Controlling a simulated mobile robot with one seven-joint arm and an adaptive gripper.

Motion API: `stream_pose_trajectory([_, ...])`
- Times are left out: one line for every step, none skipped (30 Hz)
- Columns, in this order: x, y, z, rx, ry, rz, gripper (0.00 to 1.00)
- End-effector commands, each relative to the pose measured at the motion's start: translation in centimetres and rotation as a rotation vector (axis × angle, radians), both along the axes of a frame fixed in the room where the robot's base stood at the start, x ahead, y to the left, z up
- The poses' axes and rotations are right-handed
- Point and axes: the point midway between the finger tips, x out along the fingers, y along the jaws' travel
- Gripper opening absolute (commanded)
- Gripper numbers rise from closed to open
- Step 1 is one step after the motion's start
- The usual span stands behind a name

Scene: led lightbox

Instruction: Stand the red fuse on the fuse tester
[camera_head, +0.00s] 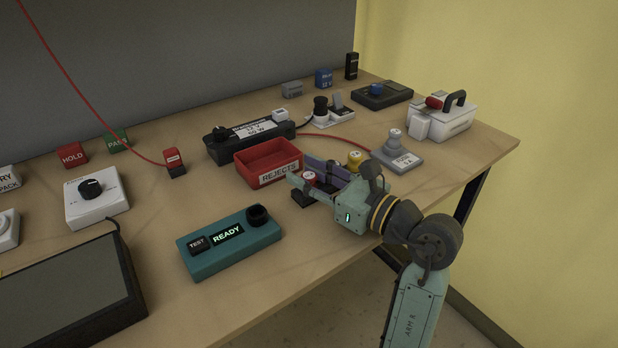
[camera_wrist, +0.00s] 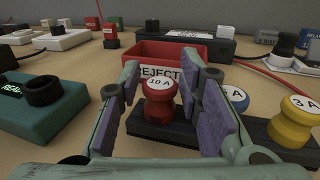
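The red fuse (camera_wrist: 161,106), marked 10 A, stands upright in a black holder (camera_wrist: 185,138) beside a blue fuse and a yellow fuse. It also shows in the head view (camera_head: 309,177), partly hidden by my gripper. My gripper (camera_head: 309,172) is open, its purple-padded fingers either side of the red fuse, with gaps visible in the wrist view (camera_wrist: 163,82). The fuse tester (camera_head: 220,257) is a teal box nearer the front edge, with a TEST button, a lit READY display and an empty-looking black round socket (camera_head: 258,215). The tester also shows at left in the wrist view (camera_wrist: 45,125).
A red REJECTS bin (camera_head: 268,163) stands just behind the holder. The blue fuse (camera_wrist: 236,98) and yellow fuse (camera_wrist: 290,122) stand close to the right finger. A grey stand (camera_head: 398,158) is to the right. Bare tabletop lies between tester and holder.

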Motion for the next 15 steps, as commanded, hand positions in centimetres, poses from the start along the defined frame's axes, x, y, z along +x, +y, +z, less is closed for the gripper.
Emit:
stream_pose_trajectory([0.00, -0.01, -0.05, 0.000, 0.000, 0.000, 0.33])
stream_pose_trajectory([0.00, -0.02, -0.05, 0.000, 0.000, 0.000, 0.33])
stream_pose_trajectory([0.00, -0.02, -0.05, 0.000, 0.000, 0.000, 0.33])
stream_pose_trajectory([-0.01, -0.03, -0.05, 0.000, 0.000, 0.000, 0.32])
stream_pose_trajectory([-0.01, -0.03, -0.05, 0.000, 0.000, 0.000, 0.30])
stream_pose_trajectory([-0.01, -0.03, -0.04, 0.000, 0.000, 0.000, 0.27])
stream_pose_trajectory([-0.02, -0.04, -0.04, 0.000, 0.000, 0.000, 0.25])
stream_pose_trajectory([-0.02, -0.04, -0.04, 0.000, 0.000, 0.000, 0.23])
stream_pose_trajectory([-0.02, -0.04, -0.04, 0.000, 0.000, 0.000, 0.20])
stream_pose_trajectory([-0.02, -0.05, -0.03, 0.000, 0.000, 0.000, 0.18])
stream_pose_trajectory([-0.02, -0.05, -0.03, 0.000, 0.000, 0.000, 0.17])
stream_pose_trajectory([-0.02, -0.05, -0.03, 0.000, 0.000, 0.000, 0.14])
stream_pose_trajectory([-0.02, -0.05, -0.03, 0.000, 0.000, 0.000, 0.12])
stream_pose_trajectory([-0.02, -0.05, -0.03, 0.000, 0.000, 0.000, 0.10])
stream_pose_trajectory([-0.02, -0.05, -0.02, 0.000, 0.000, 0.000, 0.07])
